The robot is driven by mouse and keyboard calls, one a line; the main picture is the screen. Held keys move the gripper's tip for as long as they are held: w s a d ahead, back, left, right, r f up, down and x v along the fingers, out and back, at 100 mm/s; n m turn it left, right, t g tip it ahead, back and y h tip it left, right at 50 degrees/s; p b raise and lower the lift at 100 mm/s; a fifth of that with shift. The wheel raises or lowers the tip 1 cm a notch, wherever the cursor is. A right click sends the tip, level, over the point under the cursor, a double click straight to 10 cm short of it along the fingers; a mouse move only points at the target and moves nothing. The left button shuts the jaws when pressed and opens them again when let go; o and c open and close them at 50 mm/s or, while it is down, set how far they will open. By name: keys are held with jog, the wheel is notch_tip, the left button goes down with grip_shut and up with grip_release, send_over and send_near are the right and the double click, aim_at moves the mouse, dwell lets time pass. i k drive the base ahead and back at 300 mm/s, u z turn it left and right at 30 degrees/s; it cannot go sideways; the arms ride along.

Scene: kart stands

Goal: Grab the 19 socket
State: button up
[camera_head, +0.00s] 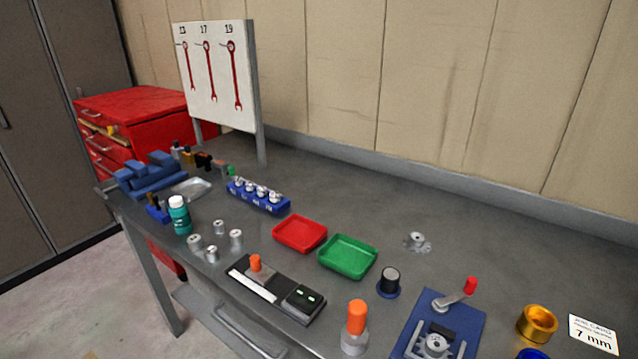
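A blue socket rail (283,208) stands on the grey bench and holds several silver sockets (262,191) in a row. Its front labels are too small to read, so I cannot tell which socket is the 19. Several loose silver cylinders, perhaps sockets, stand nearer the bench's front edge, among them one at the left (195,244) and one at the right (236,239). No sizes can be read on them. My gripper is not in view.
A green-blue bottle (179,215) stands left of the loose cylinders. A red tray (300,234) and a green tray (347,257) lie right of the rail. A tool board (218,75) marked 13, 17, 19 stands behind. The bench's back right is mostly clear.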

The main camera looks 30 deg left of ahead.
aim_at(250, 186)
jog(key=z, duration=1.1)
jog(key=k, duration=1.65)
jog(key=u, duration=1.85)
jog(key=i, duration=1.2)
jog(key=z, duration=0.05)
